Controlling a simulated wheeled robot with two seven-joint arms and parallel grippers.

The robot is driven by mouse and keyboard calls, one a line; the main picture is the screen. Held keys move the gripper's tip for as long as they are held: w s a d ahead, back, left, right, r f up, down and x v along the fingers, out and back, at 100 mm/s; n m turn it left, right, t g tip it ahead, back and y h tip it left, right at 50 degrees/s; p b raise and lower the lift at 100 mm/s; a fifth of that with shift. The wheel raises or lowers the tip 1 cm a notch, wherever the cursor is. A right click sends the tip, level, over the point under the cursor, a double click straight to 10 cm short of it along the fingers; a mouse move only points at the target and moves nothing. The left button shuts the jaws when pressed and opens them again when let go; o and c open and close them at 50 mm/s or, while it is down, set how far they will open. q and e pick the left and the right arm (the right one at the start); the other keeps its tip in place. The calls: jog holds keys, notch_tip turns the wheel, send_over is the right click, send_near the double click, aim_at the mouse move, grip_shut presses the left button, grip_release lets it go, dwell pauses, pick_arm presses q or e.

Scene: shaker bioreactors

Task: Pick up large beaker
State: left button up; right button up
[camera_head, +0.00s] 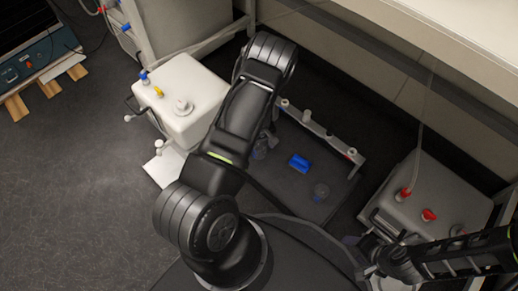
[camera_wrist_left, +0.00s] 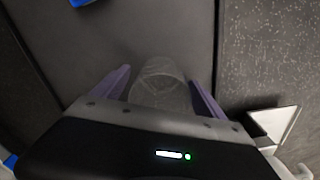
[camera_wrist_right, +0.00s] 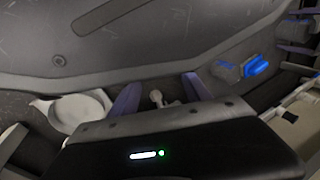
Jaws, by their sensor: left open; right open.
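A clear glass beaker (camera_wrist_left: 160,88), the larger of two by its look in the head view, stands on the dark tray and shows between the spread fingers of my left gripper (camera_wrist_left: 158,82). In the head view the beaker (camera_head: 260,150) is partly hidden behind my left arm, which also covers most of that gripper. The fingers are on either side of the glass; I cannot tell whether they touch it. A smaller clear beaker (camera_head: 321,192) stands near the tray's right side. My right gripper (camera_head: 364,256) is open and empty at the lower right, away from both.
A blue block (camera_head: 299,162) lies on the dark tray (camera_head: 297,188) between the beakers. A rail with white knobs (camera_head: 317,128) runs along its back. White vessels with caps stand left (camera_head: 182,105) and right (camera_head: 432,200). Open floor (camera_head: 70,190) lies at left.

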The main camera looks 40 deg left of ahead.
pick_arm(q)
jog(key=shift+c, duration=0.5)
jog(key=c, duration=1.3)
jog(key=shift+c, duration=0.2)
jog(key=shift+r, duration=0.1)
notch_tip(320, 180, up, 10)
jog(key=p, duration=0.4)
jog(key=shift+p, duration=0.3)
